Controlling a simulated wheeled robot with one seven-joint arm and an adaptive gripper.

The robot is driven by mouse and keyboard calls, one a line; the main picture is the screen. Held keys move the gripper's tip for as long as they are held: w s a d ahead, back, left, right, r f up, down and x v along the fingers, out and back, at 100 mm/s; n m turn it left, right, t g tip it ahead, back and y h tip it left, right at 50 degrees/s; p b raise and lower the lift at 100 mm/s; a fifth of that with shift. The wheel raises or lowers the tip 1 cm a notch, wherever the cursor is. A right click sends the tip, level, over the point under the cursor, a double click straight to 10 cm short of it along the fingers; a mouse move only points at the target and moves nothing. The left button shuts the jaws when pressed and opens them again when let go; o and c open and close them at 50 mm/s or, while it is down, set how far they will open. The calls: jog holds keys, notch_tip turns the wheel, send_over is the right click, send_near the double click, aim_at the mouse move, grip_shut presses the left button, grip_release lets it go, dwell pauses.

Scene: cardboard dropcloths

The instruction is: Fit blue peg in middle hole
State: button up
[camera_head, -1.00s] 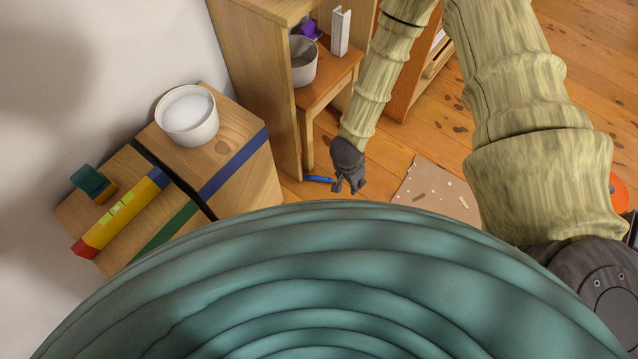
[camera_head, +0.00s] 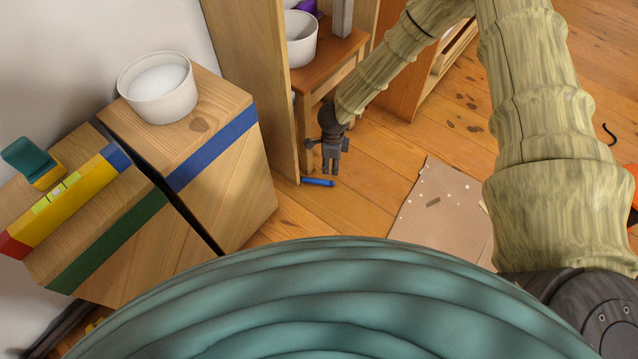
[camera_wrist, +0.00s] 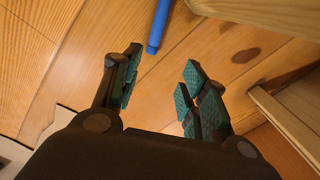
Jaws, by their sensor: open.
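The blue peg (camera_head: 318,182) lies on the wooden floor beside the foot of a wooden cabinet. It also shows at the top of the wrist view (camera_wrist: 158,25), beyond my fingertips. My gripper (camera_head: 331,172) is open and empty. In the head view its fingers point down, close to the peg. In the wrist view the gap between the fingertips (camera_wrist: 160,62) is bare floor, and the peg's near end lies just ahead of the left fingertip, apart from it. I cannot make out a middle hole in either view.
Wooden boxes (camera_head: 225,135) with blue and green stripes stand at left, bearing a white bowl (camera_head: 158,88) and a coloured bar (camera_head: 65,202). A small wooden table (camera_head: 326,70) stands behind my gripper. A cardboard sheet (camera_head: 441,217) lies on the floor at right; floor between is clear.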

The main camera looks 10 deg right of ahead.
jog(key=b, duration=0.3)
send_near(332, 177)
jog(key=shift+s+a+f, duration=0.25)
jog(key=shift+s+f, duration=0.1)
jog(key=shift+f, duration=0.1)
jog(key=shift+s+a+f, duration=0.2)
jog(key=shift+s+f, duration=0.15)
jog(key=shift+f, duration=0.15)
jog(key=shift+d+f+b, duration=0.15)
jog(key=shift+f+b, duration=1.95)
jog(key=shift+f, duration=0.45)
jog(key=c, duration=0.9)
jog(key=shift+r, duration=0.15)
